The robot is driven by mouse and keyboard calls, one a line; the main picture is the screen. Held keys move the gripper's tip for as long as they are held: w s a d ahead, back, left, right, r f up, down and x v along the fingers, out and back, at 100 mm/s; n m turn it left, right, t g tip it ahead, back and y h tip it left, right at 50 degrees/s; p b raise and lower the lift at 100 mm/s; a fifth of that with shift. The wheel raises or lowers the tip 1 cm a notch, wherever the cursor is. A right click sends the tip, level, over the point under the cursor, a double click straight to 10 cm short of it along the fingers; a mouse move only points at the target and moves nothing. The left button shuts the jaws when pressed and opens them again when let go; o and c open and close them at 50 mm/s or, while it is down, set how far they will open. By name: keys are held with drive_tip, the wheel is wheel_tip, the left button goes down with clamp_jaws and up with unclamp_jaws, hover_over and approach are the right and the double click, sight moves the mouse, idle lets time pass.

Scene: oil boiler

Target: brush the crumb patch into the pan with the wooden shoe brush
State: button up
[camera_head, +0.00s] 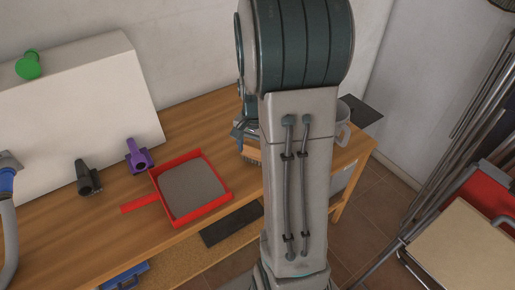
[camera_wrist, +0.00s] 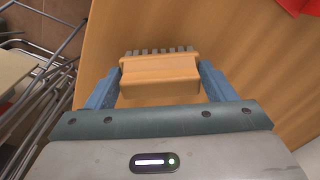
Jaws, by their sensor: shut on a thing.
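The wooden shoe brush (camera_wrist: 160,78) is between the two blue fingers of my gripper (camera_wrist: 160,72), which is shut on it. Its dark bristles show along the far edge, over the wooden table. In the head view, the brush (camera_head: 250,153) shows in part at the left of my arm, to the right of the pan and apart from it. The red pan (camera_head: 225,193) lies on the table with a grey floor and its handle to the left. A red corner, likely the pan (camera_wrist: 291,5), shows at the wrist view's top right. I cannot make out the crumb patch; my arm hides part of the table.
A black nozzle (camera_head: 88,178) and a purple nozzle (camera_head: 138,157) stand left of the pan, before a white block (camera_head: 85,95). A grey mug (camera_head: 343,122) stands behind my arm. A dark flat piece (camera_head: 232,224) lies by the table's front. Metal-framed chairs (camera_head: 460,220) are at right.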

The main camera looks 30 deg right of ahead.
drive_tip(key=shift+d, duration=0.15)
drive_tip(key=shift+d, duration=1.55)
drive_tip(key=shift+f, duration=0.15)
idle(0.6)
drive_tip(key=shift+s, duration=0.15)
